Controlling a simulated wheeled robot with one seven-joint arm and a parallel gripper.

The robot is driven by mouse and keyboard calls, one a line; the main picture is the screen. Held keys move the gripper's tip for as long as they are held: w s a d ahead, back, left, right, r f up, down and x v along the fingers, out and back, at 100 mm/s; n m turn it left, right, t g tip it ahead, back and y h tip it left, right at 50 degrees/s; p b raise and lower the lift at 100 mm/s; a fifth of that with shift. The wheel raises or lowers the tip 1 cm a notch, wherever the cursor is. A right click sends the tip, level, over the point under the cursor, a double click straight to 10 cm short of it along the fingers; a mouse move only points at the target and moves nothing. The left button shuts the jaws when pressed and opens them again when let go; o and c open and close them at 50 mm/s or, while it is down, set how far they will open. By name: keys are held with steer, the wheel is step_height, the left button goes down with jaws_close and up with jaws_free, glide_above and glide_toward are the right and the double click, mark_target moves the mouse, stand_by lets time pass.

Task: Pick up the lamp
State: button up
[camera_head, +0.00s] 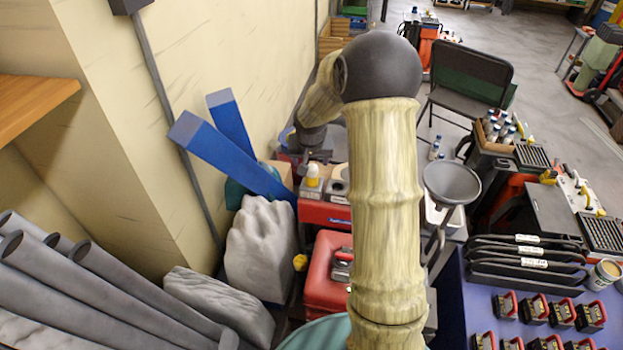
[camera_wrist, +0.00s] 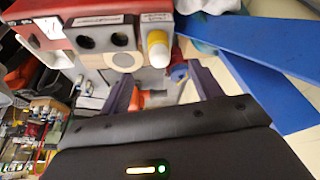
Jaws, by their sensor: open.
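No lamp can be made out with certainty. A grey round dish-shaped head on a stem (camera_head: 452,183), right of my arm in the head view, may be it. My gripper (camera_wrist: 157,74) is open in the wrist view, its two dark fingers apart with nothing held between them. A white bottle with a yellow band (camera_wrist: 158,48) stands just beyond the fingertips; a white and yellow bottle also shows in the head view (camera_head: 313,176). In the head view my arm hides part of the bench, and the fingertips cannot be made out.
Blue beams (camera_head: 225,155) lean at the wall left of my gripper and show in the wrist view (camera_wrist: 270,90). A red canister (camera_head: 325,275), a grey rock-like block (camera_head: 262,248) and grey pipes (camera_head: 100,280) crowd the left. A black chair (camera_head: 470,85) stands behind.

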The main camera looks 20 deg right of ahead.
mark_target(312, 175)
steer(key=b+x, duration=0.1)
steer(key=x, duration=0.6)
steer(key=shift+f, duration=0.25)
steer(key=shift+w+d+f, duration=0.15)
steer(key=shift+w+f, duration=0.1)
steer(key=shift+f, duration=0.1)
steer(key=shift+w+d+b+x, duration=0.15)
steer(key=shift+x, duration=1.15)
steer(key=shift+w+d+b+x, duration=0.1)
steer(key=shift+b+x, duration=0.05)
steer(key=shift+x, duration=1.15)
steer(key=shift+r, duration=0.15)
steer(key=c, duration=1.1)
steer(key=shift+r, duration=0.1)
